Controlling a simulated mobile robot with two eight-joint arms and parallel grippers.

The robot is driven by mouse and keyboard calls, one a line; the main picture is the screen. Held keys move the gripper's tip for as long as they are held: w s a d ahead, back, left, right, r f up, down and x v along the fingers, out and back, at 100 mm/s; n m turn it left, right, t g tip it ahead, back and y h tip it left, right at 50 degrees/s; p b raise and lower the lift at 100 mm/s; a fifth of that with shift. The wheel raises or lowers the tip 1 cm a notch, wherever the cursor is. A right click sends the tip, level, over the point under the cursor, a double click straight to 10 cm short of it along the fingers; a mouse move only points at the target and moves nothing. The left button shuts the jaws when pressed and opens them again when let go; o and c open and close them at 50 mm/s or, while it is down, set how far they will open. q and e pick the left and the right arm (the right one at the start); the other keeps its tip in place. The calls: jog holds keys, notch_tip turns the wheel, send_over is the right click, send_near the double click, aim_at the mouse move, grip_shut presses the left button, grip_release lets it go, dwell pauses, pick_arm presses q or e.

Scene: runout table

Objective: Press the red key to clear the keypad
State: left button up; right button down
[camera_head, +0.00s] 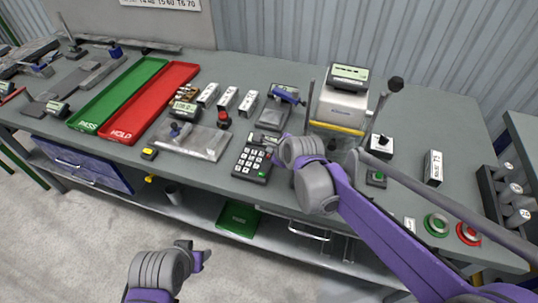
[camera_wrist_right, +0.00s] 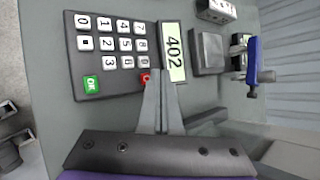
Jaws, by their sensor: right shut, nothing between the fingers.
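The black keypad (camera_head: 252,164) lies on the grey table near its front edge, left of my right gripper (camera_head: 282,151). In the right wrist view the keypad (camera_wrist_right: 88,72) shows white number keys, a green OK key (camera_wrist_right: 91,85) and a display (camera_wrist_right: 175,52) reading 402. The red key (camera_wrist_right: 145,77) is at the keypad's lower edge in that view, partly hidden by my fingertips. The right gripper (camera_wrist_right: 156,82) is shut and empty, its tips at or just over the red key; I cannot tell whether they touch. My left gripper (camera_head: 198,256) is low in front of the table, its jaws unclear.
A label printer (camera_head: 340,103) stands behind my right arm. Green (camera_head: 120,92) and red (camera_head: 153,100) trays lie farther left. Green (camera_head: 437,224) and red (camera_head: 468,233) buttons are at the right.

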dwell(0.8)
pick_arm(q)
jog(key=shift+s+f+b, duration=0.15)
jog(key=shift+f+b, duration=0.15)
jog(key=shift+f, duration=0.05)
pick_arm(e)
jog(key=shift+f, duration=0.45)
pick_arm(q)
jog(key=shift+f, duration=0.3)
pick_arm(e)
jog(key=shift+f, duration=0.35)
pick_arm(q)
jog(key=shift+r, duration=0.1)
pick_arm(e)
jog(key=shift+r, duration=0.1)
pick_arm(q)
jog(key=shift+r, duration=0.55)
pick_arm(e)
jog(key=shift+r, duration=0.7)
pick_arm(q)
jog(key=shift+p, duration=0.3)
pick_arm(e)
jog(key=shift+r, duration=0.1)
